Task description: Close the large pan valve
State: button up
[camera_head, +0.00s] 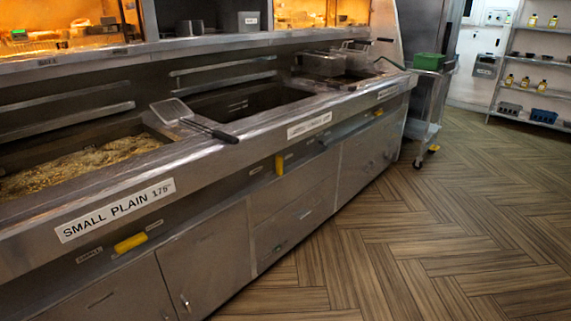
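A yellow valve handle (280,163) stands upright on the front panel of the fryer range, at the middle of the head view. It is below a white label (310,125) that is too small to read surely. A second yellow handle (130,242) lies nearly level below the "SMALL PLAIN 175°" label (115,210) at the left. A third, small yellow handle (378,112) shows farther along the panel. The small tags beside the handles are hard to read, so I cannot tell surely which one is the large pan valve. My gripper is not in view.
The steel range (205,245) runs from near left to far right, with a frying pan of oil (80,163) and a scoop (190,118) on its edge. A wheeled trolley (428,105) stands past its far end. The wooden floor (430,230) in front is clear.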

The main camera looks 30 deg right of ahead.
aim_at(278, 163)
jog(key=i+l, duration=0.2)
jog(key=l, duration=0.3)
jog(key=i+l, duration=0.15)
jog(key=l, duration=0.4)
jog(key=i+l, duration=0.2)
jog(key=l, duration=0.3)
jog(key=i+l, duration=0.15)
jog(key=l, duration=0.4)
jog(key=i+l+u, duration=0.1)
jog(key=l, duration=0.4)
jog(key=i+l, duration=0.25)
jog(key=l, duration=0.3)
jog(key=i+l, duration=0.2)
jog(key=l, duration=0.3)
jog(key=i+l, duration=0.15)
jog(key=l, duration=0.4)
